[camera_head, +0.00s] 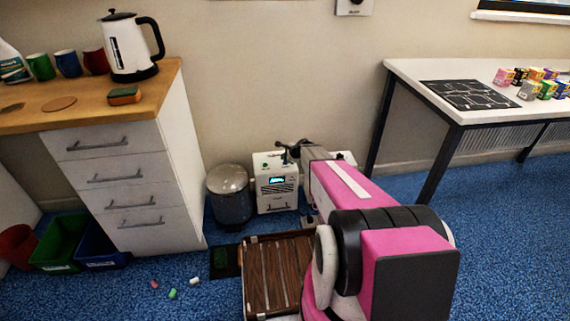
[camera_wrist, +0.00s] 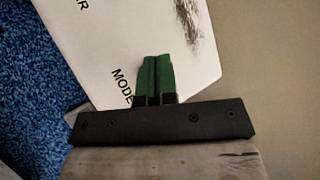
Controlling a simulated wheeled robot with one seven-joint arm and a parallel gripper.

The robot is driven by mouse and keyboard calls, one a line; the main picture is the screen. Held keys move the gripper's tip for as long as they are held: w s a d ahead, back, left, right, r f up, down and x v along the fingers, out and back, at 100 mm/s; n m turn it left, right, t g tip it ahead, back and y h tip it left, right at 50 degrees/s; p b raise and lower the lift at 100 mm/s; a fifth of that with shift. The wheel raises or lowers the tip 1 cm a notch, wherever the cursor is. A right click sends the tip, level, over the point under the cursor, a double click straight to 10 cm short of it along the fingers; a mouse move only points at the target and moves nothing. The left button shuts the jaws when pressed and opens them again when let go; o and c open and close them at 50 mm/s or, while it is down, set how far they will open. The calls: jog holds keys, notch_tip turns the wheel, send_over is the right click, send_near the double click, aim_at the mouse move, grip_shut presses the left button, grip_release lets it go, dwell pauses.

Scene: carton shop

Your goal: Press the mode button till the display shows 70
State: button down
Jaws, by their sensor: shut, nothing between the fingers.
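A white machine (camera_head: 262,165) stands on the floor against the wall, with a small lit cyan display (camera_head: 278,180) on its front. The number on the display is too small to read. My gripper (camera_head: 287,156) is at the machine's top, and its green fingers (camera_wrist: 156,62) are shut together with nothing between them. In the wrist view the machine's white top (camera_wrist: 115,40) lies beneath the fingers, with the printed word MODE (camera_wrist: 122,84) just left of them. The mode button itself is not seen; the fingers cover the spot beside the word. I cannot tell whether they touch it.
A grey bin (camera_head: 230,205) stands just left of the machine. A slatted wooden platform (camera_head: 270,275) lies on the floor in front. A drawer cabinet (camera_head: 130,190) is at left, a white table (camera_head: 420,75) at right. Small coloured pieces (camera_head: 173,294) lie on the blue floor.

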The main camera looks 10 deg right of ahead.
jog(key=shift+f, duration=0.1)
jog(key=shift+f, duration=0.3)
jog(key=shift+f, duration=0.4)
dwell(0.8)
jog(key=shift+r, duration=0.85)
jog(key=shift+r, duration=2.5)
